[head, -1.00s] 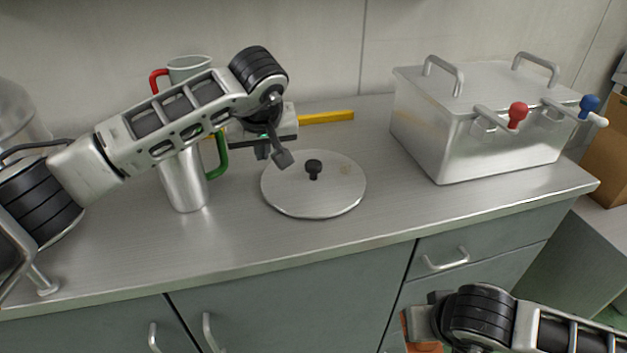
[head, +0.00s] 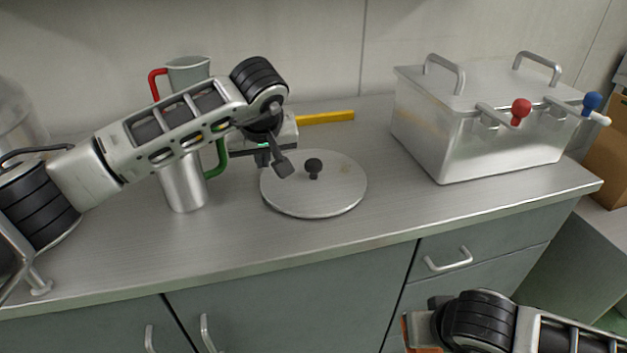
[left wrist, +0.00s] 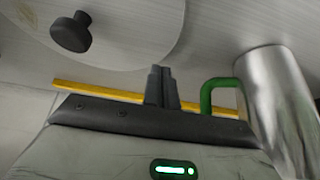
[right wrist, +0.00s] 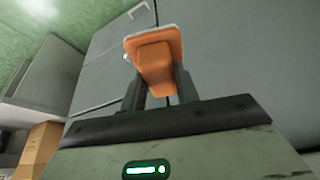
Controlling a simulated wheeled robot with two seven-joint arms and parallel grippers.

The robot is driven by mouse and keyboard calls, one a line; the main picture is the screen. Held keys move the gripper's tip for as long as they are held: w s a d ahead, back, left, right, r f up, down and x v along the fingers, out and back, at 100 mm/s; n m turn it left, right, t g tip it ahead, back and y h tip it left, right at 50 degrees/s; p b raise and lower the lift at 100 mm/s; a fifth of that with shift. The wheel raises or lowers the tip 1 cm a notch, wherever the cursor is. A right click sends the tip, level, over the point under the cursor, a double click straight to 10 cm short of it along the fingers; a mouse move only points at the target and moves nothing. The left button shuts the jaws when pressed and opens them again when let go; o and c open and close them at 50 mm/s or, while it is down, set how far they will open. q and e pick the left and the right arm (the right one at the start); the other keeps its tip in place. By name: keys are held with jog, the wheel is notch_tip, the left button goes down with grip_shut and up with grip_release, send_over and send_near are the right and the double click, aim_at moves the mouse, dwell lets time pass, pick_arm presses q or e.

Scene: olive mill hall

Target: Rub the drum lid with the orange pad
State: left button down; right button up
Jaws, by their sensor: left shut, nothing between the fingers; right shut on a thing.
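The drum lid (head: 335,192) is a round metal disc with a black knob (head: 313,166), lying flat on the steel counter. It also shows at the top of the left wrist view (left wrist: 125,30). My left gripper (head: 263,158) is shut and empty, just left of the lid's far-left edge and apart from the knob; its closed fingers show in the left wrist view (left wrist: 160,76). The orange pad (right wrist: 155,62), with a pale face, is clamped in my right gripper (right wrist: 160,92), low in front of the cabinet. In the head view only slivers of the pad (head: 405,334) show.
A metal jug with a green handle (head: 182,185) stands left of the lid, near my left arm. A red-handled jug (head: 190,72) stands behind my arm. A yellow bar (head: 328,117) lies at the back. A steel box with red and blue taps (head: 435,140) stands right. The counter front (head: 240,245) is clear.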

pick_arm(q)
jog(key=shift+f+b, duration=0.7)
jog(key=shift+f, duration=0.3)
pick_arm(e)
jog(key=shift+f, duration=0.75)
